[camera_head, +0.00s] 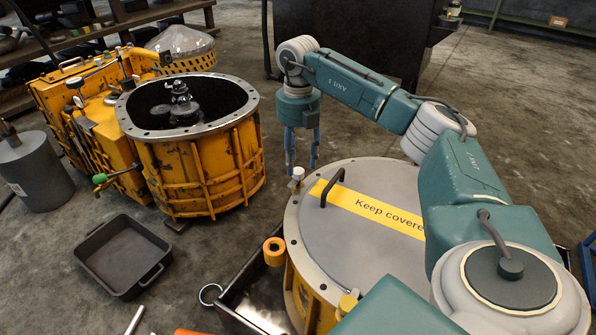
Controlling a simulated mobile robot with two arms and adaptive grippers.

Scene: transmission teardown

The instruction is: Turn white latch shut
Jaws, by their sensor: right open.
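The white latch (297,174) is a small white-topped piece on the left rim of the covered round housing, just left of the lid's handle. My right gripper (301,163) points straight down just above and around the latch in the picture. Its blue fingers are apart with nothing held between them. I cannot tell whether the fingers touch the latch. The grey lid (370,245) has a yellow "Keep covered" strip (385,218) and a dark handle (332,187). My right arm hides the lid's right side. My left gripper is not in view.
An open yellow housing (205,165) stands to the left. A black tray (122,256) and a grey cylinder (34,170) are on the floor.

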